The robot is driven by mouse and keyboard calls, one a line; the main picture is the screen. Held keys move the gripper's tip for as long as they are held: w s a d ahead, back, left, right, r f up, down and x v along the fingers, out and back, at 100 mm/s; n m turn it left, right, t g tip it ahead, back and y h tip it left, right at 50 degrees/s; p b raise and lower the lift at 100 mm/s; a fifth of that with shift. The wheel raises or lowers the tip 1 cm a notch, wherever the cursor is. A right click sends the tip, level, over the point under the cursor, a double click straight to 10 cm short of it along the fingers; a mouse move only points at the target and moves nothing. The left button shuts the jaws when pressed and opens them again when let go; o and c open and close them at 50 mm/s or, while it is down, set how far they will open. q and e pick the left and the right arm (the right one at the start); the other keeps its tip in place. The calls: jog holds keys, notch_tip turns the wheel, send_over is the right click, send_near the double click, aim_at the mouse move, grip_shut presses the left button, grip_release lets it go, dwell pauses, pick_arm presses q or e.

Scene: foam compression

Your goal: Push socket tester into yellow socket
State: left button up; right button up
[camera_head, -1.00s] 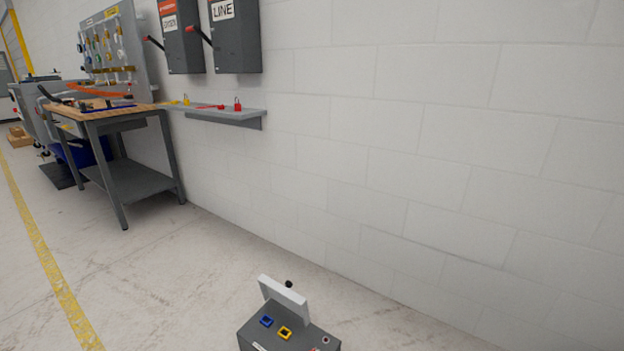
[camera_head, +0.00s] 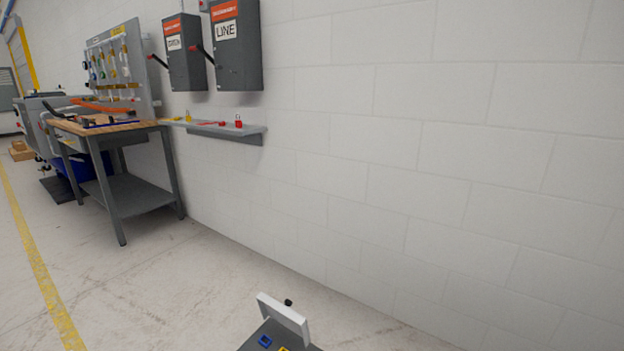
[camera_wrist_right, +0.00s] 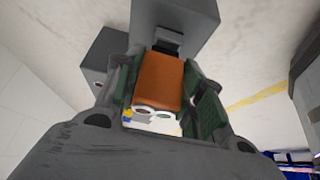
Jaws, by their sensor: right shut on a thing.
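My right gripper (camera_wrist_right: 158,88) shows in the right wrist view. Its green-padded fingers are shut on an orange block (camera_wrist_right: 157,80) with a white end, which looks like the socket tester. In the head view, the yellow socket (camera_head: 284,349) shows only as a sliver at the bottom edge, on top of a grey box (camera_head: 268,334). A blue socket (camera_head: 265,341) is to its left. The tester's distance from the yellow socket cannot be told. Neither gripper shows in the head view, and my left gripper is out of sight.
A white upright panel (camera_head: 284,317) stands at the back of the box. A workbench (camera_head: 115,130) is at the left. A wall shelf (camera_head: 225,131) holds small red and yellow things below two grey switch boxes (camera_head: 236,50). Floor around the box looks clear.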

jog(key=shift+r+p, duration=0.65)
jog(key=shift+r, duration=0.15)
jog(key=shift+r+p, duration=1.25)
jog(key=shift+r, duration=0.1)
jog(key=shift+r, duration=0.15)
